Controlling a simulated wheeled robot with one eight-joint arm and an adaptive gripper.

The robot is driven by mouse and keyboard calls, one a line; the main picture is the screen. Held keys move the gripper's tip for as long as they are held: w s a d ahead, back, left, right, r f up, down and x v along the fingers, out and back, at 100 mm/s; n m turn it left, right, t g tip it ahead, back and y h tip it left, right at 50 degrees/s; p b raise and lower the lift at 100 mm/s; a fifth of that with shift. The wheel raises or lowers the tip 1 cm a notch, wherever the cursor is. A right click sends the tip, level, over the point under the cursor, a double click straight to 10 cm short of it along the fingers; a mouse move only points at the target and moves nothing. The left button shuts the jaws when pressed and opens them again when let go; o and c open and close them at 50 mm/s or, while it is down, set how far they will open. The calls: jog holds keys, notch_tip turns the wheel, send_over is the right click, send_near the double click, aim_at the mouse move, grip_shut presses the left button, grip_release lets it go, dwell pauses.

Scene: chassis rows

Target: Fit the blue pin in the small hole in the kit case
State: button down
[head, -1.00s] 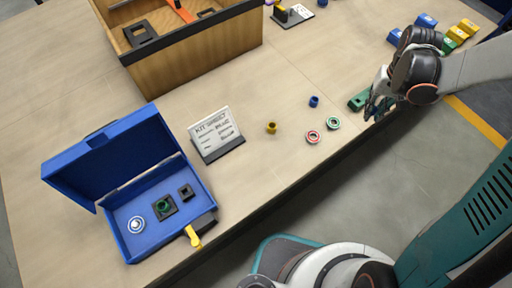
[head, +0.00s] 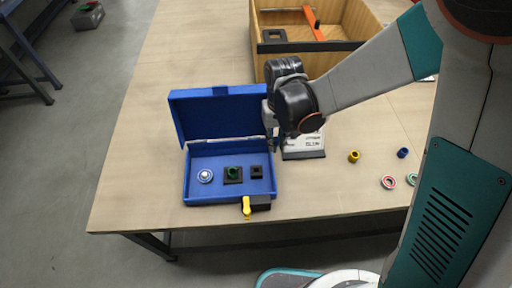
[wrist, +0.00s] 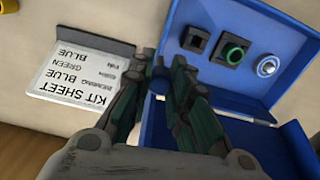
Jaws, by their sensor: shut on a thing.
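The open blue kit case (head: 190,190) lies on the table, also in the wrist view (wrist: 290,22). Its small black block (head: 256,171) has a small, apparently empty hole; this block also shows in the wrist view (wrist: 195,38). Beside it are a black block with a green ring (head: 232,174) and a white round part with a blue ring (head: 205,176). My gripper (head: 271,146) is above the table between the case and the kit sheet. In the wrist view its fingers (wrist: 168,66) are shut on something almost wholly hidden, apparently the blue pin.
The kit sheet stand (head: 304,152) is just right of the case. A yellow clasp (head: 246,206) sticks out in front. The case's raised lid (head: 222,112) stands behind its tray. A wooden box (head: 310,42) is at the back. Loose rings and bushings (head: 388,182) lie to the right.

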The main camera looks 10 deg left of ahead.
jog(key=s+a+n, duration=0.1)
jog(key=s+a, duration=0.3)
jog(key=a, duration=0.1)
notch_tip(320, 180, down, 6)
jog(key=b, duration=0.4)
jog(key=shift+w+a, duration=0.2)
jog(key=shift+f+b, duration=0.35)
jog(key=shift+b, duration=0.3)
dwell(0.9)
jog(key=shift+f+b, duration=0.3)
jog(key=shift+f, duration=0.05)
jog(key=shift+f+b, duration=1.1)
jog(key=shift+f, duration=0.15)
jog(key=c, duration=1.4)
grip_release()
jog(key=shift+c, duration=0.2)
jog(key=shift+r, duration=0.15)
